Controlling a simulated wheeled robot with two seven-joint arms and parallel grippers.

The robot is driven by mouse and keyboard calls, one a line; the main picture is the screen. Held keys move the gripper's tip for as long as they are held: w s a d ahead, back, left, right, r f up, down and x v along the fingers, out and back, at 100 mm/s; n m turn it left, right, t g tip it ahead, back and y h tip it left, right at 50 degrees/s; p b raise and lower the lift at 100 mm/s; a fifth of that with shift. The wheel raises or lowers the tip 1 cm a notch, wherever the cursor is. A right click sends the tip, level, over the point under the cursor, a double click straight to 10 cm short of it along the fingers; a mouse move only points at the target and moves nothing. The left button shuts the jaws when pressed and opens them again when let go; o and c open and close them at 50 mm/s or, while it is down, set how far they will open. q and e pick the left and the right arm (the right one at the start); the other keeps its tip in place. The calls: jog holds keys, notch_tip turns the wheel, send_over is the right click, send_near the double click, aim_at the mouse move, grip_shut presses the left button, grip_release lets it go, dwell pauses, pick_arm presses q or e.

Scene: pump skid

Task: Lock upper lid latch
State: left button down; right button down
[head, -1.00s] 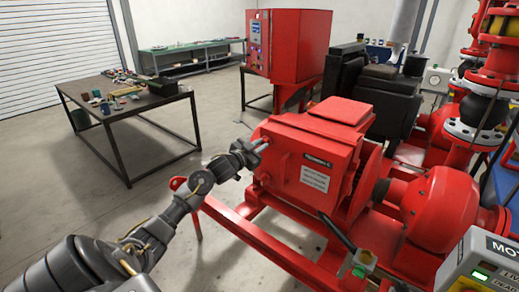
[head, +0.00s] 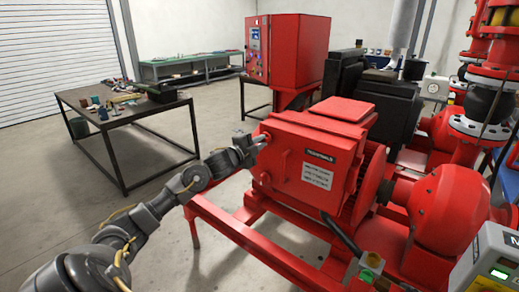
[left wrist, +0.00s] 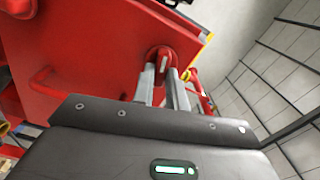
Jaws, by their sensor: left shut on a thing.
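The red terminal box (head: 310,160) with a closed lid and a white label stands in the middle of the head view. The upper lid latch (left wrist: 162,57), a red rounded piece, is on the box's edge in the left wrist view. In the head view it (head: 265,137) is small at the upper left edge of the lid. My left gripper (head: 259,143) is shut on the latch; its two grey fingers (left wrist: 166,78) reach up to it. The fingers partly hide the latch, so its exact angle is unclear. My right gripper is not in view.
A red frame rail (head: 240,240) runs below the box. A red pump casing (head: 447,205) stands at right. A dark workbench (head: 125,125) with small items is at left. A red control cabinet (head: 290,50) is behind. The floor between bench and skid is clear.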

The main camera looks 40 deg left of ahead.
pick_arm(q)
jog(key=shift+f+m+b, duration=0.1)
jog(key=shift+m+b, duration=0.95)
jog(key=shift+m, duration=0.35)
jog(key=c, duration=1.4)
grip_release()
jog(key=s+b, duration=0.3)
jog(key=s, duration=0.8)
jog(key=shift+b, duration=0.35)
jog(key=shift+d, duration=0.1)
